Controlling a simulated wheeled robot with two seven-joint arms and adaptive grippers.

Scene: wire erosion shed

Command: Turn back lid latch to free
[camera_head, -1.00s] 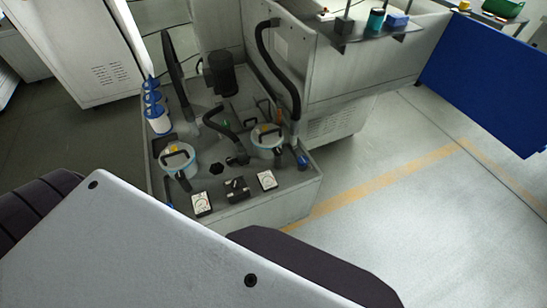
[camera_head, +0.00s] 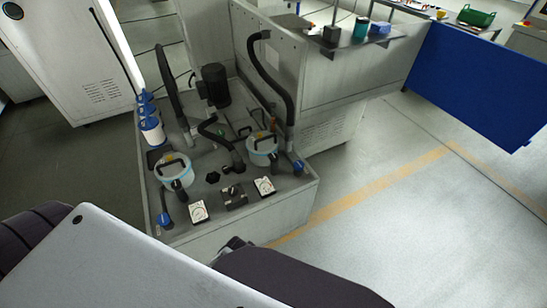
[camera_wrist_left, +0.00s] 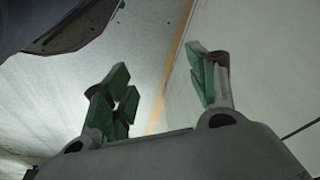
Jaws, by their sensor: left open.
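Two pale canisters with blue rims and black-handled lids stand on the grey tank unit: a near-left canister (camera_head: 174,172) and a right canister (camera_head: 262,149). Both look upright with their lids on. Their latches are too small to tell apart, so I cannot tell how the lid latch is set. My left gripper (camera_wrist_left: 165,90) is open and empty in its wrist view, its green-padded fingers apart over bare floor beside a pale panel. Neither canister shows in that view. In the head view, my own body and arm hide the near area. My right gripper is not seen.
The tank unit (camera_head: 250,212) also carries two white dials, a black control block (camera_head: 233,196), dark hoses and a black motor (camera_head: 215,84). A shelf with small items (camera_head: 360,38) overhangs behind. A blue panel (camera_head: 478,85) stands at right. The floor (camera_head: 390,200) at right is clear.

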